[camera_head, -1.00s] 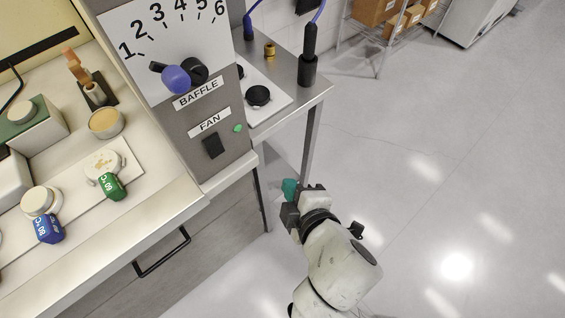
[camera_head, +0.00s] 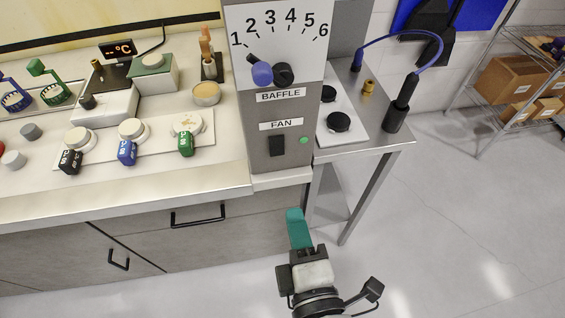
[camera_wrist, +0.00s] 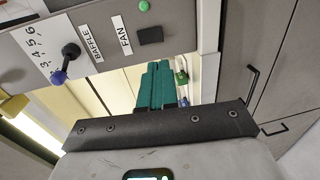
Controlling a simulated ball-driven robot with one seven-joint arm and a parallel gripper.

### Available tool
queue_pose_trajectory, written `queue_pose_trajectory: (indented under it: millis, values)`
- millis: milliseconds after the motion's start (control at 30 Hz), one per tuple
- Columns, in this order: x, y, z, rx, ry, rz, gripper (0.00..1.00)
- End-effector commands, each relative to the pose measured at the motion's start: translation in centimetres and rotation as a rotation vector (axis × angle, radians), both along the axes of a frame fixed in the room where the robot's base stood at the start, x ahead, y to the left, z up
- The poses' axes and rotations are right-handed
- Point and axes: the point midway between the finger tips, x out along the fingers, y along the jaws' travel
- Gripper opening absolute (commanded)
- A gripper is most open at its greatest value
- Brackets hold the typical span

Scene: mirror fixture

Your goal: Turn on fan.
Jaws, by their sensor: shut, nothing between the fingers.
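The fan switch (camera_head: 277,146) is a small black rocker below the "FAN" label on the grey control panel (camera_head: 262,165). A green round light (camera_head: 304,140) sits to its right. In the wrist view the switch (camera_wrist: 150,35) shows at the top, near the green light (camera_wrist: 144,6). My gripper (camera_head: 295,215) has teal fingers and is shut and empty, below and in front of the panel, apart from the switch. The fingers also show in the wrist view (camera_wrist: 158,85), pointing toward the panel's lower edge. I cannot tell whether the switch is on.
Above is a baffle knob with a blue ball (camera_head: 262,73) under a numbered dial. The counter (camera_head: 225,175) with several colored valves lies left. A metal side table (camera_head: 370,143) with black burners stands right. Open floor lies at the right.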

Motion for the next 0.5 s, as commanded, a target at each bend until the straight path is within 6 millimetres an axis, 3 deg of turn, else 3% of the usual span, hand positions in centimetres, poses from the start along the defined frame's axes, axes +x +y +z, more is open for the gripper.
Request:
queue_pose_trajectory:
  millis: [500]
  values:
    - [9.2, 2.6, -0.9, 0.0, -0.002, -0.002, 0.0]
